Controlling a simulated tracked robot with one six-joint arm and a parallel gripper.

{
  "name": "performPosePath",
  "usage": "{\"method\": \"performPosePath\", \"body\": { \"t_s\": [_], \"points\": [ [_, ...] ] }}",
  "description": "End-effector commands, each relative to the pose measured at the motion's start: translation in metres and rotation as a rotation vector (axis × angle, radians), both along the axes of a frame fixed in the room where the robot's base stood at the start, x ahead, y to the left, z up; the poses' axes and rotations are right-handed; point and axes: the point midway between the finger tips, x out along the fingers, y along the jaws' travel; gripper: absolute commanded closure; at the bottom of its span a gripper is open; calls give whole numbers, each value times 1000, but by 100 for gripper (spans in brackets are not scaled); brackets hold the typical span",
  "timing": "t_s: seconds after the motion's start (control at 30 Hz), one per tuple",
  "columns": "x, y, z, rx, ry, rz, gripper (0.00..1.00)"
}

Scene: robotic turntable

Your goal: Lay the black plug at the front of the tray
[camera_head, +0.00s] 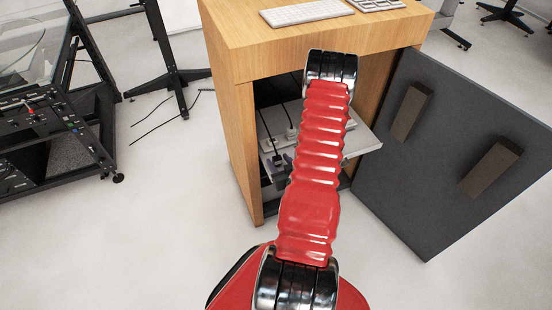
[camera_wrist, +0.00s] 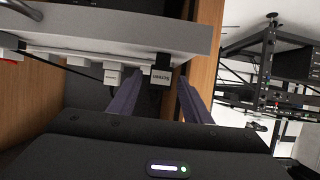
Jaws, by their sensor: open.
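The light grey tray (camera_head: 362,141) sits inside the wooden cabinet, partly hidden behind my arm. It also shows as a pale slab across the top of the wrist view (camera_wrist: 120,28). A dark plug with a cord (camera_head: 277,159) shows near the tray's left front in the head view. In the wrist view, a pale block with dark lettering (camera_wrist: 161,77) lies beyond and between my fingertips; I cannot tell whether it is part of the black plug. My gripper (camera_wrist: 158,88) is open, its two purple-grey fingers apart. In the head view my gripper (camera_head: 279,171) is small and partly hidden.
The wooden cabinet (camera_head: 232,140) has side walls close around the tray. Its dark door (camera_head: 440,150) stands open at the right. A pale plug (camera_head: 291,132) and cords lie further in. A keyboard (camera_head: 305,12) is on top. Black racks stand at the left; floor is clear in front.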

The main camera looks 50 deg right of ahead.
Motion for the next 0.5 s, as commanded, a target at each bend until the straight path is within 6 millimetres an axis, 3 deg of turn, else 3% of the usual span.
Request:
{"method": "performPosePath", "body": {
  "t_s": [0.23,0.5],
  "points": [
    [-36,20,17,2,0,-5,55],
    [-58,34,28,0,0,-2,55]
  ]
}}
